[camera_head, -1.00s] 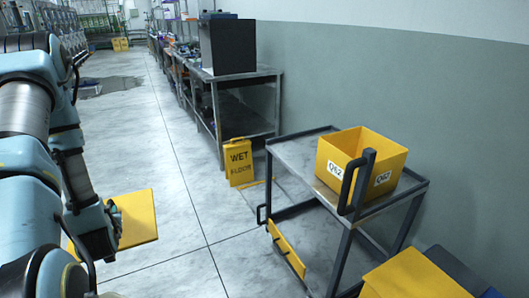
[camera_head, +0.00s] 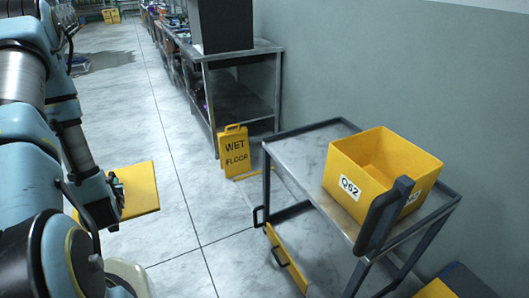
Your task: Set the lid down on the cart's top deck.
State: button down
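The lid (camera_head: 140,188) is a flat yellow plate at the left of the head view, held out over the floor. My gripper (camera_head: 116,192) is shut on its left edge; the fingers are partly hidden by my arm and the lid. The cart's top deck (camera_head: 302,152) is a grey metal surface with a dark rim, at centre right. The lid is left of the cart and apart from it. An open yellow bin (camera_head: 350,192) labelled Q62 stands on the right part of the deck. The deck's far left part is bare.
The cart has a dark upright handle (camera_head: 384,216) at its near side. A yellow wet floor sign (camera_head: 235,152) stands behind the cart, near a metal workbench (camera_head: 245,52). Another yellow item (camera_head: 438,290) shows at the bottom right.

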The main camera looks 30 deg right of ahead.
jog(key=w+d+r+m+g+h+p, duration=0.1)
jog(key=w+d+m+h, duration=0.15)
jog(key=d, duration=0.95)
jog(key=w+d+r+m+g+h, duration=0.1)
jog(key=d+r+m+h, duration=0.2)
jog(key=d, duration=0.8)
jog(key=w+d+m+g+h+p, duration=0.1)
jog(key=w+d+m+g+h, duration=0.2)
jog(key=d, duration=0.9)
jog(key=s+d+r+m+g+h+p, duration=0.1)
jog(key=s+d+r+m+g+h, duration=0.3)
jog(key=d, duration=0.9)
jog(key=s+d+r+m+g+y, duration=0.1)
jog(key=s+d+r+m+g, duration=0.1)
jog(key=s+d+r, duration=0.8)
jog(key=s+d+r+m+g+h+p, duration=0.1)
jog(key=s+d+r+m+g+h, duration=0.3)
jog(key=d, duration=1.1)
jog(key=shift+n+t+y, duration=0.35)
jog(key=shift+t+y, duration=0.45)
jog(key=shift+y, duration=0.15)
jog(key=f+b, duration=0.2)
jog(key=f, duration=0.5)
jog(key=w+f+b, duration=0.1)
jog(key=f+b, duration=0.2)
jog(key=f, duration=0.5)
jog(key=w+f+b, duration=0.1)
jog(key=f+b, duration=0.2)
jog(key=f, duration=0.5)
jog(key=shift+f, duration=0.2)
